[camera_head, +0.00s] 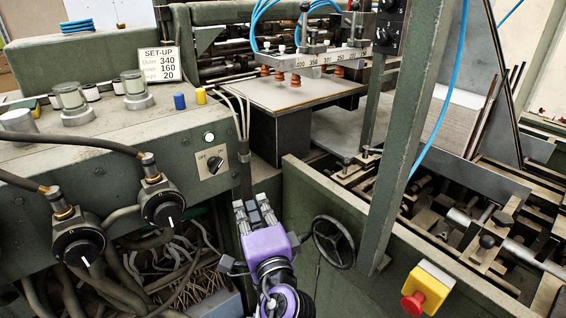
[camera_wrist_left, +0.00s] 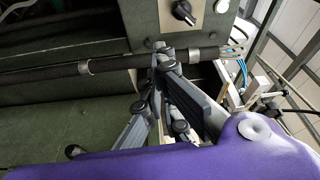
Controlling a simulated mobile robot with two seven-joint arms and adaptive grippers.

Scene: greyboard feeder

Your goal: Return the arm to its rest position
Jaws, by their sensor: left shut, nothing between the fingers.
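My left arm's gripper (camera_head: 253,206) shows in the lower middle of the head view, with a purple body and grey fingers pointing up and away. It is in front of the green machine, below the OFF/ON switch (camera_head: 212,162) and left of the black handwheel (camera_head: 334,241). The fingers are shut and empty. In the left wrist view the gripper (camera_wrist_left: 160,60) shows its grey linked fingers in front of a dark pipe (camera_wrist_left: 95,67) and the green panel. I cannot tell the exact gap to the machine. My right gripper is out of view.
Two black dials with hoses (camera_head: 78,245) are at the left, above an open bay of cables (camera_head: 180,255). A green post (camera_head: 405,150) rises to the right. A red stop button (camera_head: 412,303) on a yellow box sits lower right. Suction cups (camera_head: 296,80) hang over a grey board (camera_head: 290,97).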

